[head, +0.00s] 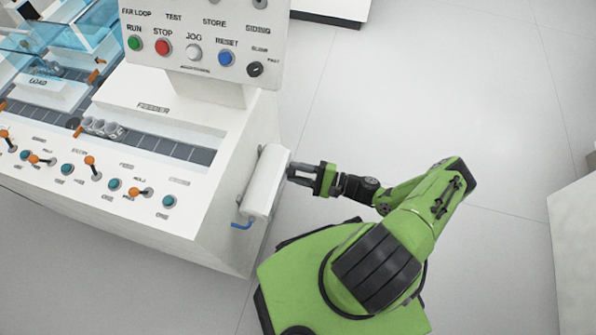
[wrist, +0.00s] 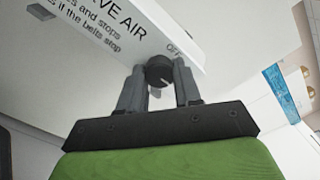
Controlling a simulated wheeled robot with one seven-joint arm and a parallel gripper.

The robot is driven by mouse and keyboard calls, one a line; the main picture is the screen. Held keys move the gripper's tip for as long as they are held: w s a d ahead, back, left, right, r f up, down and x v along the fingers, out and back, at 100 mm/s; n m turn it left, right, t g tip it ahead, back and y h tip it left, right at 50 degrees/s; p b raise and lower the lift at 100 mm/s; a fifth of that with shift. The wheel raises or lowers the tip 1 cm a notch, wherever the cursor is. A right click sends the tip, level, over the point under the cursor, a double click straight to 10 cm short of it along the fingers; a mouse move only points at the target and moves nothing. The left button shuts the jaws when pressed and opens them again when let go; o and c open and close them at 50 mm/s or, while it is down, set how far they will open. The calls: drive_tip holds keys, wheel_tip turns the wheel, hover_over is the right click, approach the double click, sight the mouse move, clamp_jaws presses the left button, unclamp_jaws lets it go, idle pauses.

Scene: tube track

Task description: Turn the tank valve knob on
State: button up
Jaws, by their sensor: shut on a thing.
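The tank valve knob (wrist: 159,69) is small, round and black with a short pale mark. In the wrist view it sits between the two grey fingers of my gripper (wrist: 158,86), which is shut on it. The knob is on a white panel (wrist: 125,38) with partly visible lettering ending in "VE AIR", and "OFF" printed beside the knob. In the head view my gripper (head: 291,172) reaches the right face of a white box (head: 266,182) on the console's side; the knob itself is hidden there.
The white console (head: 190,215) carries orange levers and teal buttons. Its upright panel (head: 205,45) has RUN, STOP, JOG and RESET buttons. A blue hose (head: 241,226) shows under the box. Another white cabinet (head: 575,250) stands at the right edge.

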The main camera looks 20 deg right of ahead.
drive_tip(key=shift+f+m, duration=0.1)
drive_tip(key=shift+m, duration=0.2)
drive_tip(key=o, duration=1)
drive_tip(key=shift+o, duration=0.2)
drive_tip(key=shift+d, duration=0.1)
drive_tip(key=v, duration=1.5)
drive_tip(key=shift+s+d+p, duration=0.25)
drive_tip(key=shift+p, duration=0.15)
